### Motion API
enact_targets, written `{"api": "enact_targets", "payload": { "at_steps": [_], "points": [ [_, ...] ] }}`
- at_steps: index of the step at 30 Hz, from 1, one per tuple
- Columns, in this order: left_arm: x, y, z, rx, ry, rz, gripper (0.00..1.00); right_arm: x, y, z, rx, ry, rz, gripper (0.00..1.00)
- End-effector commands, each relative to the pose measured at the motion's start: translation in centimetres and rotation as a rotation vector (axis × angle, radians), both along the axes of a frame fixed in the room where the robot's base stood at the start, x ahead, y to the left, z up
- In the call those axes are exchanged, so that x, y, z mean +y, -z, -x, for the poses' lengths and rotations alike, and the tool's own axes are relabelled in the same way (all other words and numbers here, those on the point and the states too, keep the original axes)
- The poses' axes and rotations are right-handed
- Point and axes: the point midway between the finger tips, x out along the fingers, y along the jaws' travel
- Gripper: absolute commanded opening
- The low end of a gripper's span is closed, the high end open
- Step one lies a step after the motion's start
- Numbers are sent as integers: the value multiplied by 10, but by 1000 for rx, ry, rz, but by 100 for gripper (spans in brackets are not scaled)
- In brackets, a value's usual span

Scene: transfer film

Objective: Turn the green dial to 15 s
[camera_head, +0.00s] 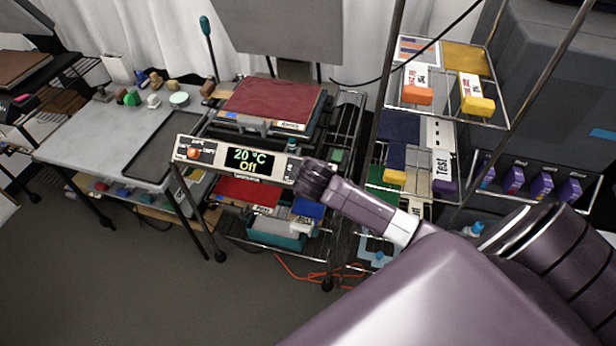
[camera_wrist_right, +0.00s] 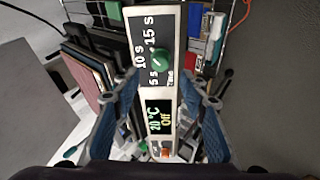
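The control panel (camera_head: 232,160) is a pale strip on the front of a wire rack, with a display reading "20 °C Off". In the right wrist view the green dial (camera_wrist_right: 161,60) sits on the panel's black plate, beside the marks 5 s, 10 s and 15 s. I cannot tell which mark its pointer is on. My right gripper (camera_wrist_right: 161,88) is open, its two blue fingers spread on either side of the panel and apart from the dial. In the head view my right gripper (camera_head: 315,180) covers the panel's right end and hides the dial. My left gripper is not in view.
An orange dial (camera_head: 193,153) sits at the panel's left end. A red-topped tray (camera_head: 270,100) is behind the panel. A grey table (camera_head: 80,145) with small blocks stands at left. Wire shelves with boxes (camera_head: 475,95) stand at right. The floor in front is clear.

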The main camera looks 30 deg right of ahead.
Motion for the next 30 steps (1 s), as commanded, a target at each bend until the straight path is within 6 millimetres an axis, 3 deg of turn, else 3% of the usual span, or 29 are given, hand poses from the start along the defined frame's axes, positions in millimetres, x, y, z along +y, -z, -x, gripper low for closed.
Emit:
{"api": "enact_targets", "payload": {
  "at_steps": [6, 12, 30],
  "points": [
    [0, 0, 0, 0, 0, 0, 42, 10, -22, 18, 0, -1, -1, 40],
    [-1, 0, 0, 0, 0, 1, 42, 14, -32, 24, -1, 0, -1, 40],
    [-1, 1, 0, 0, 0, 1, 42, 14, -27, 25, 3, 2, -3, 40]
  ]
}}
